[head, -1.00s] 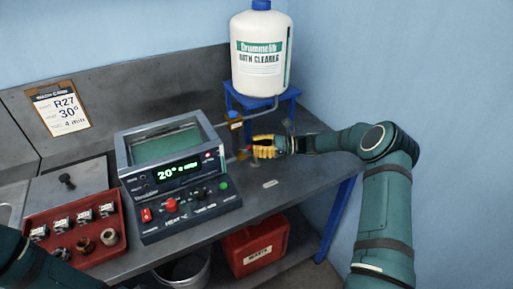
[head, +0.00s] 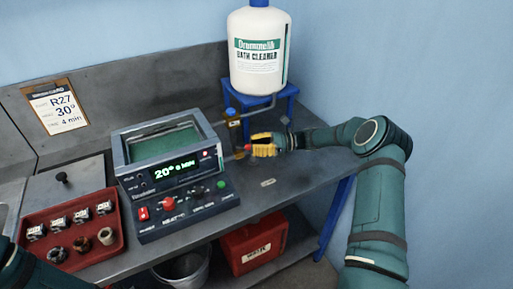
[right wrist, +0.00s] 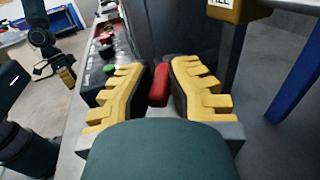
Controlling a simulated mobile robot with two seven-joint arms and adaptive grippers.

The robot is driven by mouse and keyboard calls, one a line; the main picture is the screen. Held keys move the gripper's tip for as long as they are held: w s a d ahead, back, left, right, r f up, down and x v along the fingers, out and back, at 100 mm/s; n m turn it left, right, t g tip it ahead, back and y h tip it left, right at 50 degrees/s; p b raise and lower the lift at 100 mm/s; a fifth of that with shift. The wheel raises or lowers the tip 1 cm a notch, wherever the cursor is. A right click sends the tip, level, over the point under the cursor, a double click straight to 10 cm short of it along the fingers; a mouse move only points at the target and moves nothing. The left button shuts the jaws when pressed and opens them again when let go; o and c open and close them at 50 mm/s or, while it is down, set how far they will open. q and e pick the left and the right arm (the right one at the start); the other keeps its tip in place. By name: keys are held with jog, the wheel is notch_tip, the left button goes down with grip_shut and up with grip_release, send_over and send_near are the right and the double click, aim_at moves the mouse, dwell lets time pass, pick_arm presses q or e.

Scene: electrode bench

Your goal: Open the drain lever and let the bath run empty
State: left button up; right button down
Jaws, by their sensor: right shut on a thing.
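The bath (head: 165,145) is a grey open tank with greenish liquid, on a unit whose green display reads 20°. The drain lever's red handle (head: 247,148) sits to the right of the unit. My right gripper (head: 262,145) is at the lever, its yellow fingers on either side of the handle. In the right wrist view the red handle (right wrist: 159,85) stands between the two finger pads, and the gripper is shut on it. My left gripper (right wrist: 67,77) appears small in the right wrist view; its jaws are too small to judge. The head view shows only part of my left arm.
A white cleaner bottle (head: 258,60) stands on a blue stand (head: 285,92) behind the lever. A red tray (head: 72,262) of parts lies left. A red waste can (head: 254,248) and bucket are below.

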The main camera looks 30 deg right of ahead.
jog(key=shift+f, duration=0.15)
dwell(0.6)
jog(key=c, duration=0.9)
grip_release()
jog(key=shift+d, duration=0.1)
jog(key=s+v, duration=0.1)
jog(key=v, duration=1.1)
jog(key=shift+s+t, duration=0.3)
jog(key=shift+s, duration=0.15)
